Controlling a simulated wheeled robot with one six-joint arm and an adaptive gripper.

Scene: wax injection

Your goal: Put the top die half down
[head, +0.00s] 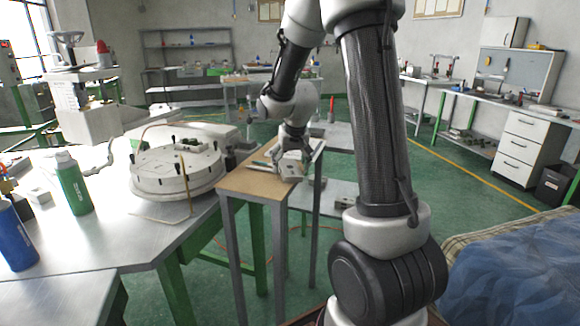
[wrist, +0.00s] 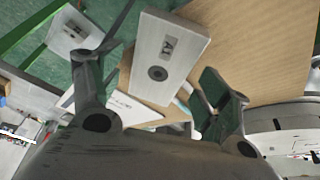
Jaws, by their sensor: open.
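A silver rectangular die half (wrist: 165,58) with a round dark hole and a dark marking lies at the edge of a wood-topped stand, in the wrist view. In the head view a pale block (head: 291,168) shows at the same place, below my gripper (head: 293,156). My gripper in the wrist view (wrist: 150,78) is open, with one finger on each side of the die half's near end. I see a gap between the right finger and the block. Whether this is the top half, and whether anything lies under it, I cannot tell.
The wood-topped stand (head: 245,182) is narrow, and bare at its near end. A white sheet (wrist: 128,108) and thin tools lie beside the block. A round white machine part (head: 178,168) stands on the metal bench to the left, with a green bottle (head: 73,184).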

